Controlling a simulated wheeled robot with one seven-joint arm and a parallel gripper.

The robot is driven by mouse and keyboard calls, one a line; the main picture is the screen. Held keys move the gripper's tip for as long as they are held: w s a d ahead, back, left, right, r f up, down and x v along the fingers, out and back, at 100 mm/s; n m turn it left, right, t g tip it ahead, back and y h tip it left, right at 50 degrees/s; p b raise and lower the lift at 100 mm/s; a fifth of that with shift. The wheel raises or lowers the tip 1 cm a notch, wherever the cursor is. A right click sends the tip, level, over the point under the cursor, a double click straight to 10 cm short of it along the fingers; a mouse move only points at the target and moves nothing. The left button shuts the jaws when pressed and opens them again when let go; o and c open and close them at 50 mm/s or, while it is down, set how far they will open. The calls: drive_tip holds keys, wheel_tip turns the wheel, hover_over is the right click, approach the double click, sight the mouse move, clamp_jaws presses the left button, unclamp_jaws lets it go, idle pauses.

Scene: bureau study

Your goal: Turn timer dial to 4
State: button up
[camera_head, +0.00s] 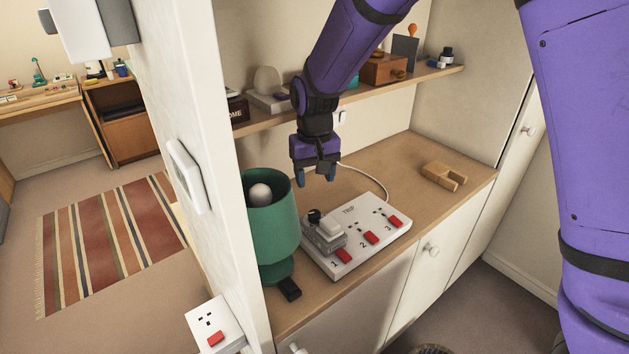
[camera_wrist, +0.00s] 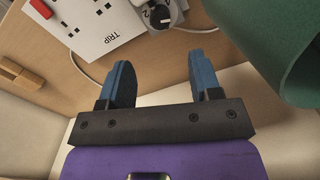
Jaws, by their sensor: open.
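The timer (camera_head: 322,238) is a grey and white block plugged into the left end of a white power strip (camera_head: 371,231). Its black dial (camera_head: 314,215) sits on top. In the wrist view the dial (camera_wrist: 160,16) shows at the top edge, partly cut off, with a mark that looks like a 2 beside it. The dial's exact setting is too small to tell. My gripper (camera_head: 317,176) is open and empty, with blue fingers pointing down, above and behind the timer. In the wrist view the gripper (camera_wrist: 160,65) has its fingers apart, short of the dial.
A green lamp (camera_head: 271,235) stands close left of the timer, and its shade edges into the wrist view. A white wall edge (camera_head: 180,90) is further left. A shelf (camera_head: 350,98) with small objects runs behind my arm. A wooden piece (camera_head: 443,176) lies on the counter's right.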

sight(315, 212)
wheel_tip(315, 212, down, 11)
drive_tip(key=n, duration=0.5)
idle(0.5)
drive_tip(key=shift+c, duration=0.5)
drive_tip(key=c, duration=0.8)
drive_tip(key=shift+c, duration=0.2)
drive_tip(key=shift+r, duration=0.1)
drive_tip(key=shift+m, duration=2.8)
